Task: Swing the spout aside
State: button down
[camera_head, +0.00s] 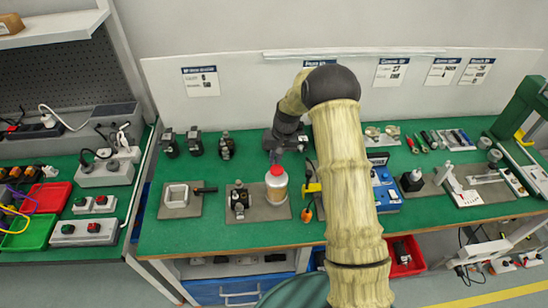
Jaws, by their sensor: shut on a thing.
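A bottle (277,187) with a white upper part, a red top and an amber lower body stands upright on a grey plate (262,216) on the green bench. No separate spout can be told apart at this size; any spout on the bottle's top is hidden by my gripper. My gripper (276,158) is dark and reaches down from the pale arm to the bottle's red top. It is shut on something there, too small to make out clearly. A small dark metal device (239,200) stands on the same plate, just left of the bottle.
A grey plate with a square frame (176,195) lies to the left. Several dark devices stand behind it. A yellow-and-black tool (311,188) and an orange-handled one (307,214) lie close right of the bottle. The bench front (215,235) is clear.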

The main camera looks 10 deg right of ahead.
jog(key=c, duration=1.5)
grip_release()
jog(key=d+r+b, duration=0.1)
jog(key=r, duration=0.7)
jog(key=d+r, duration=0.2)
jog(key=r, duration=0.7)
jog(key=shift+d+b, duration=0.25)
jog(key=shift+b, duration=0.15)
jog(key=shift+s, duration=0.15)
jog(key=s+d+t+h+p, duration=0.1)
jog(key=s+d+t+h, duration=0.1)
jog(key=s, duration=2.5)
jog(key=shift+s+f+n+p, duration=0.3)
jog(key=shift+s+f, duration=0.05)
jog(key=shift+f, duration=0.05)
